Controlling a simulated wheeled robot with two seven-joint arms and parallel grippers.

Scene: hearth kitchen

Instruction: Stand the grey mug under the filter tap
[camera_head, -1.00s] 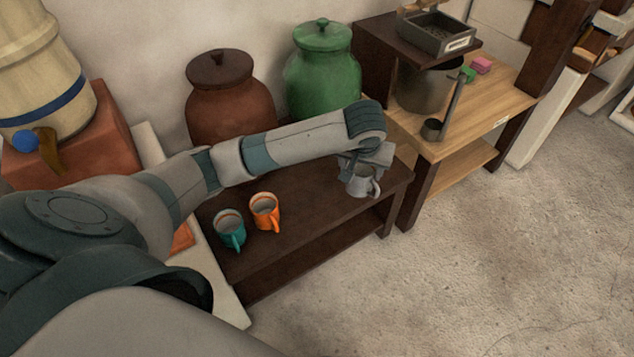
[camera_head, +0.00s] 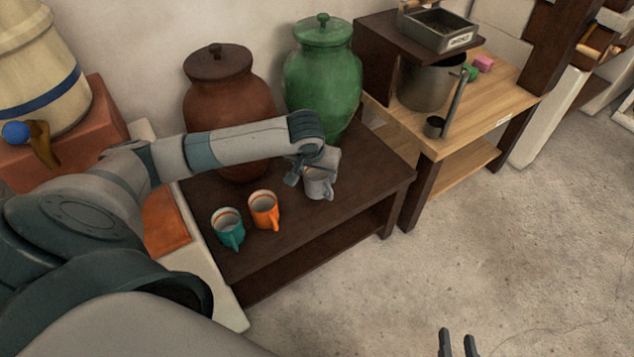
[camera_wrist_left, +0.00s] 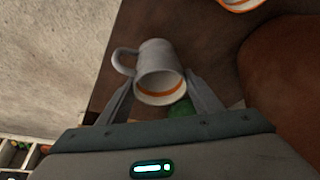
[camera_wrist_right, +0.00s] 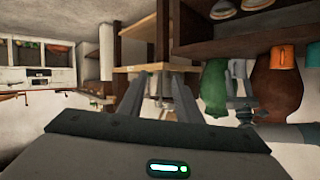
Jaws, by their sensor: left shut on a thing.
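The grey mug (camera_head: 319,185) is held over the dark low table, right of the orange mug. I cannot tell how high it is. My left gripper (camera_head: 306,172) is shut on it. In the left wrist view the mug (camera_wrist_left: 158,65) sits between the fingers (camera_wrist_left: 160,97), with its orange inner band showing and its handle to the left. The filter tap (camera_head: 40,145), brown with a blue knob, is on the cream vessel (camera_head: 40,85) at the far left. My right gripper (camera_head: 457,345) is open and empty over the floor; its parted fingers show in the right wrist view (camera_wrist_right: 163,85).
A teal mug (camera_head: 228,230) and an orange mug (camera_head: 264,210) stand on the dark table (camera_head: 300,225). Brown (camera_head: 228,100) and green (camera_head: 323,80) lidded jars stand behind. An orange tile (camera_head: 166,225) lies below the tap's block (camera_head: 95,125). The table's right end is bare.

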